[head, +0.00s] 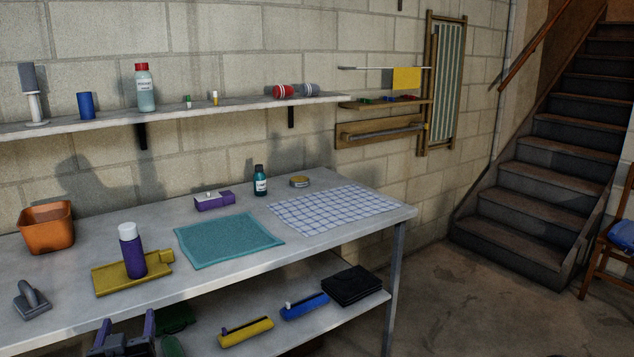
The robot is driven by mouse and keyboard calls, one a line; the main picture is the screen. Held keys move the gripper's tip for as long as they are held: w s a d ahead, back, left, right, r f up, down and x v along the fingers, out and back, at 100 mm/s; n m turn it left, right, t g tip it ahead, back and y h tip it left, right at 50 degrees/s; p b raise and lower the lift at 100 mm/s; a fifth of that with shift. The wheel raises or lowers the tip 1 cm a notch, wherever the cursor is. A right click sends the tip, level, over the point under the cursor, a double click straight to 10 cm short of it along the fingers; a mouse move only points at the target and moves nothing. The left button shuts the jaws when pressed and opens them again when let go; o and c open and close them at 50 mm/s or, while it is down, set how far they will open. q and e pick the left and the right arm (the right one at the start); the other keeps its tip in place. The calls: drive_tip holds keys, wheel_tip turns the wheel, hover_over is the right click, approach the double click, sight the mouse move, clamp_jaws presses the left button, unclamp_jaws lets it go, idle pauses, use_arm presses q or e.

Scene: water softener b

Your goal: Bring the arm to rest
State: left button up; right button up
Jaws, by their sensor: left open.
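My left gripper (126,331) shows at the bottom edge of the head view, left of centre. Its two purple-grey fingers stand apart and it is open, with nothing seen between them. It is low, at the front edge of the grey table (340,240). The rest of its arm is out of the picture. My right gripper is not in view.
A purple bottle (132,252) stands on a yellow tray (105,281). An orange bin (46,228), a teal mat (228,240) and a checked cloth (333,208) are on the table. A yellow tool (246,332) lies on the lower shelf (215,312).

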use_arm(q)
drive_tip(key=s+d+f+g+h+p, duration=0.1)
drive_tip(key=s+d+f+g+h, duration=0.15)
drive_tip(key=d+f, duration=0.65)
drive_tip(key=s+d+f+g+h+p, duration=0.15)
drive_tip(key=d+f+g+h, duration=0.3)
drive_tip(key=f, duration=0.75)
drive_tip(key=s+d+f+m+g+h+p, duration=0.1)
drive_tip(key=s+d+f+g, duration=0.1)
drive_tip(key=s+d+f, duration=0.2)
drive_tip(key=s+d+f+m+g+h+p, duration=0.1)
drive_tip(key=s+d+f+g, duration=0.2)
drive_tip(key=s+d, duration=0.6)
drive_tip(key=s+d+f+m+g+h, duration=0.1)
drive_tip(key=s+d+f+g+h, duration=0.1)
drive_tip(key=s+d+f, duration=0.5)
drive_tip(key=s+g, duration=0.1)
drive_tip(key=s, duration=0.2)
drive_tip(key=shift+s+f+m+p, duration=0.2)
drive_tip(key=shift+s+m+p, duration=0.1)
drive_tip(key=shift+s+p, duration=0.1)
drive_tip(key=shift+d, duration=0.1)
